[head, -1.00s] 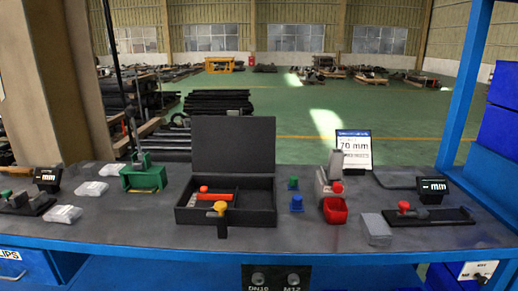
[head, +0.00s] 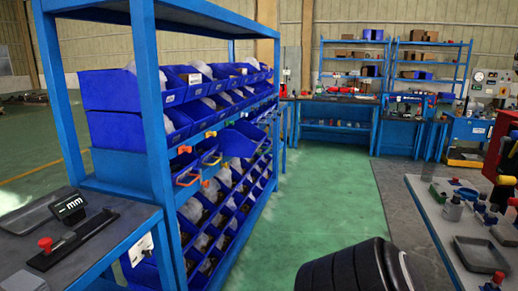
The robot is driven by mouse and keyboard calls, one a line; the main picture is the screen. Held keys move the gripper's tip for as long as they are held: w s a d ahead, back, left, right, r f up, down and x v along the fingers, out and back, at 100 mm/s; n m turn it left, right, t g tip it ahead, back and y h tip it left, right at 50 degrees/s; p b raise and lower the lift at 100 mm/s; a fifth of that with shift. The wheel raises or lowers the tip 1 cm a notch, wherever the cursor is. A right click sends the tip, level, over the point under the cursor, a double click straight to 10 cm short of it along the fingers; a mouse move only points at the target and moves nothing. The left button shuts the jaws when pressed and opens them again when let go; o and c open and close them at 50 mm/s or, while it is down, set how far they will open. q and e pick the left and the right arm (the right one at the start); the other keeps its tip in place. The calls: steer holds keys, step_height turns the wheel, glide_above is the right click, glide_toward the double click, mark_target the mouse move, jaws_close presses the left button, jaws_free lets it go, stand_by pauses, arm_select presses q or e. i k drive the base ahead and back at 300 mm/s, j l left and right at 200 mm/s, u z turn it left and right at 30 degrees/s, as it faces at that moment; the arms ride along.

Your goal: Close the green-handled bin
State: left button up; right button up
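A blue rack (head: 155,110) holds rows of blue bins, seen at an angle in the head view. One blue bin (head: 240,141) sticks out from the rack's middle level towards the aisle. A small green handle (head: 229,122) shows at its upper edge, but it is too small to tell clearly which part it is fixed to. Neither of my grippers is in view.
A bench with a black gauge (head: 85,238) stands at the left, against the rack. A grey bench (head: 428,215) with trays and small parts is at the right. Blue workbenches (head: 335,115) stand at the back.

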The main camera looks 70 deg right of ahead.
mark_target(243, 139)
steer(key=z, duration=2.3)
steer(key=i+l+u, duration=0.1)
steer(key=i, duration=0.55)
steer(key=i+l+u, duration=0.1)
steer(key=i, duration=0.55)
